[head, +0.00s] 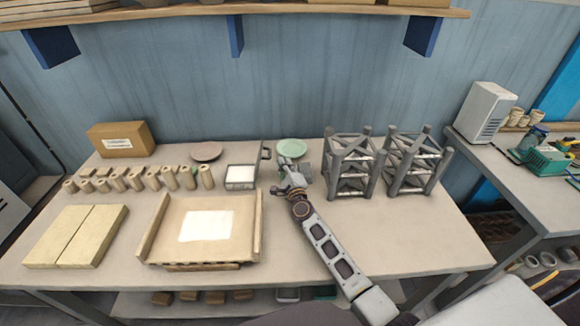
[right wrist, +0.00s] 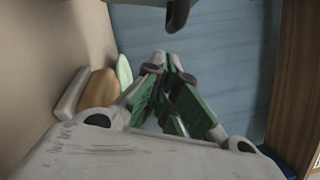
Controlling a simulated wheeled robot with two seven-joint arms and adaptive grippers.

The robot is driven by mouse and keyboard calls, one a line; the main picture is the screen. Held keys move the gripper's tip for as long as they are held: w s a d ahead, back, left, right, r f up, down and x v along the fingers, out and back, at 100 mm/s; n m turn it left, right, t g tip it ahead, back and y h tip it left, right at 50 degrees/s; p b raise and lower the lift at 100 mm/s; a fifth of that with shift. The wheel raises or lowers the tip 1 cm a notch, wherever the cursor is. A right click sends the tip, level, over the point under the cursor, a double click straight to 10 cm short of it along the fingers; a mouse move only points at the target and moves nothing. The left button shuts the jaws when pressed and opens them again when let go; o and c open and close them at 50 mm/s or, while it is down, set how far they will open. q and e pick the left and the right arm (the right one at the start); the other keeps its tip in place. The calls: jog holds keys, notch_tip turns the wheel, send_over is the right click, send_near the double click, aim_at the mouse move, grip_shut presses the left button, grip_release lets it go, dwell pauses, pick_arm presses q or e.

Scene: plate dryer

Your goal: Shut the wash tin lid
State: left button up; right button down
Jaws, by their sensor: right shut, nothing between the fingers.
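The wash tin (head: 240,186) is a small grey box with a pale inside, standing on the table behind the wooden tray. A dark upright piece (head: 265,151) at its back right looks like the raised lid, though it is small and hard to make out. My right gripper (head: 282,164) is just right of the tin, near that piece, shut and empty. In the right wrist view its green-padded fingers (right wrist: 163,66) meet, with a dark end piece (right wrist: 178,14) beyond them; I cannot tell whether they touch. My left gripper is not in view.
A green plate (head: 291,148) stands behind my right gripper, a brown plate (head: 206,151) farther left. Grey lattice frames (head: 350,165) stand close on the right. Several beige cylinders (head: 135,180) and a cardboard box (head: 121,139) are on the left. The table's front right is clear.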

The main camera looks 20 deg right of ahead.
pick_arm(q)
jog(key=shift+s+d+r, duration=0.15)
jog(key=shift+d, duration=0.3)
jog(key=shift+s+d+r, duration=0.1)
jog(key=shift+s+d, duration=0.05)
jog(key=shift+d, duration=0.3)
pick_arm(e)
jog(key=shift+w+a+r, duration=0.15)
jog(key=shift+a+r, duration=0.2)
jog(key=shift+a, duration=0.45)
pick_arm(q)
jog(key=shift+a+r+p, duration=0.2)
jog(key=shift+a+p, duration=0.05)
jog(key=shift+p, duration=0.15)
pick_arm(e)
jog(key=shift+r, duration=0.1)
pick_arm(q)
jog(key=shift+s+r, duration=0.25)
pick_arm(e)
jog(key=shift+a+r, duration=0.15)
jog(key=shift+r, duration=0.05)
pick_arm(q)
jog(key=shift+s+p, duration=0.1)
jog(key=shift+p, duration=0.2)
pick_arm(e)
jog(key=shift+n, duration=0.3)
